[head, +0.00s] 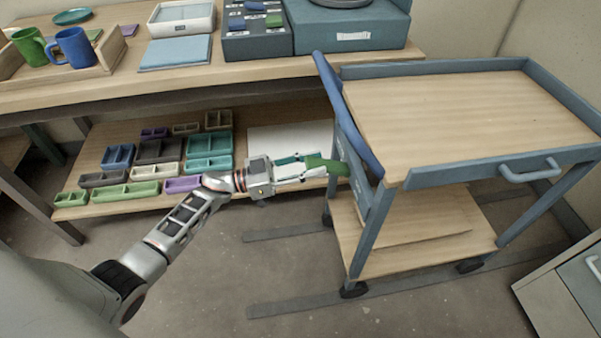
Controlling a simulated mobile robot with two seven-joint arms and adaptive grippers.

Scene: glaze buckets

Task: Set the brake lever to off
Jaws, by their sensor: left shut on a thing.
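The brake lever (332,166) is a short green handle on the near-left end of the blue-framed cart (470,172). It sticks out to the left from a blue plate (354,174) below the cart's top. My left gripper (312,167) comes in from the left and is shut on the lever's outer end. The fingers hide part of the lever. I cannot read any off or on marking in the head view. My right gripper is not in view.
A blue bar (346,112) slants along the cart's left end, close above the lever. The workbench (240,72) with mugs and boxes stands behind, with small trays on its lower shelf (255,190). A drawer cabinet (560,290) is at the lower right.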

